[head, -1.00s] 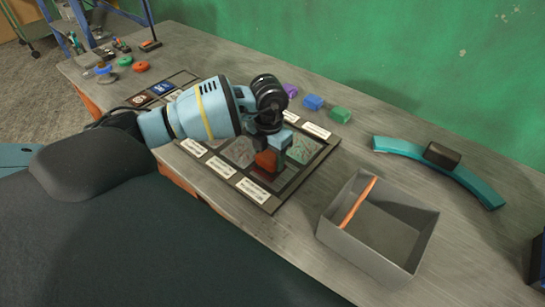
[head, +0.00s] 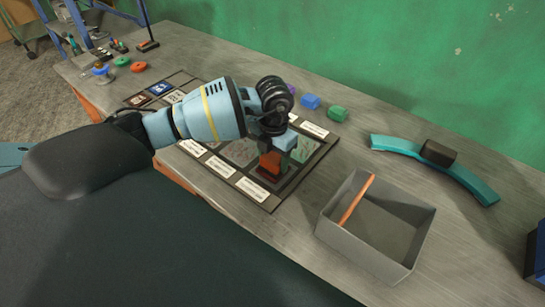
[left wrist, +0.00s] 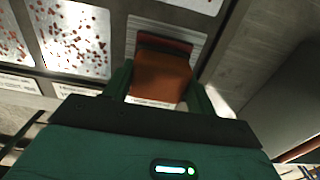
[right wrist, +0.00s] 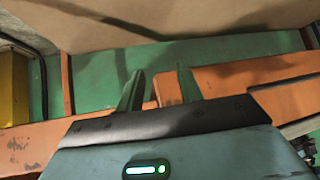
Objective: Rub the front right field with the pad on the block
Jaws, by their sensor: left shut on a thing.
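My left gripper (head: 283,137) is shut on an orange-brown block (head: 270,162). In the left wrist view the block (left wrist: 160,78) sits between the green fingers, with a dark red pad (left wrist: 165,44) at its far end. The block is over the front right part of the dark-framed board (head: 270,205), at a grey, streaked field (left wrist: 190,35). Whether the pad touches the field cannot be told. Neighbouring pale fields (left wrist: 75,38) carry reddish specks. My right gripper (right wrist: 160,85) shows only in its wrist view, fingers apart and empty.
A grey open bin (head: 365,252) with an orange stick stands right of the board. Behind it lies a teal curved piece (head: 465,180) with a dark block. Purple, blue (head: 310,101) and green blocks lie behind the board. Orange beams (right wrist: 230,80) are near my right gripper.

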